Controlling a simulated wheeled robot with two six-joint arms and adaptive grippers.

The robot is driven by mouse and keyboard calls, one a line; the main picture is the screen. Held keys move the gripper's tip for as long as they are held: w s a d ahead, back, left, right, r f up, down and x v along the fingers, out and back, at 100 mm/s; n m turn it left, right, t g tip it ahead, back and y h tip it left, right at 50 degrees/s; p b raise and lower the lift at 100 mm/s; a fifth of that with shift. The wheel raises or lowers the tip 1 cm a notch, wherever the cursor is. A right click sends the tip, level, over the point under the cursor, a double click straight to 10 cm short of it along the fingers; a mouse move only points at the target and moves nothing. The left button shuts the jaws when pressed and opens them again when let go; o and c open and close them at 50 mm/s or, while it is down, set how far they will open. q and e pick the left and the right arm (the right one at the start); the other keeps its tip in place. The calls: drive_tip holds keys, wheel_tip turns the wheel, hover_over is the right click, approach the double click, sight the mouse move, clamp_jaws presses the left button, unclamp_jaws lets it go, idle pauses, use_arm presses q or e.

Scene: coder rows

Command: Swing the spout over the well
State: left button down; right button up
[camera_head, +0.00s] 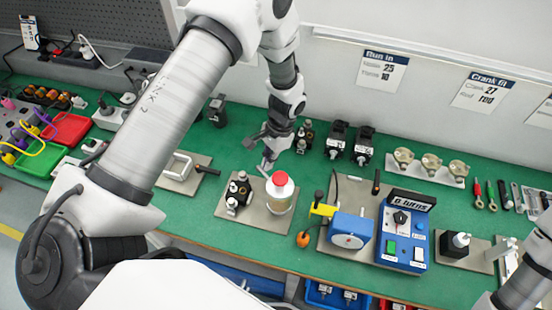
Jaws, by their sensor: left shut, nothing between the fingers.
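A grey plate (255,218) on the green bench carries a clear jar with a red cap (280,184) and, to its left, a small black fitting (238,192). I cannot clearly pick out the spout or the well; either may be part of this unit, small or hidden. My left gripper (267,164) points down just behind the jar, at the plate's far edge. Its fingers are shut and empty. Whether they touch anything on the plate is too small to tell. My right gripper is out of the picture.
A blue control box (403,234) and a blue-and-yellow device (350,230) stand to the right. Black units (338,138) and a rack of brass-coloured parts (430,163) stand behind. Green bench shows between them.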

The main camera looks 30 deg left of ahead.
use_arm(q)
drive_tip(key=shift+s+a+n+h+p, duration=0.35)
drive_tip(key=shift+s+n, duration=0.55)
drive_tip(key=shift+n, duration=0.35)
drive_tip(key=shift+s+a+n+h+p, duration=0.2)
drive_tip(key=shift+s+a+n+h, duration=0.15)
drive_tip(key=shift+s+n, duration=0.8)
drive_tip(key=shift+s+a+n+h+p, duration=0.35)
drive_tip(key=shift+s+n, duration=0.35)
drive_tip(key=shift+n, duration=0.7)
drive_tip(key=shift+d, duration=0.1)
drive_tip(key=v, duration=1.2)
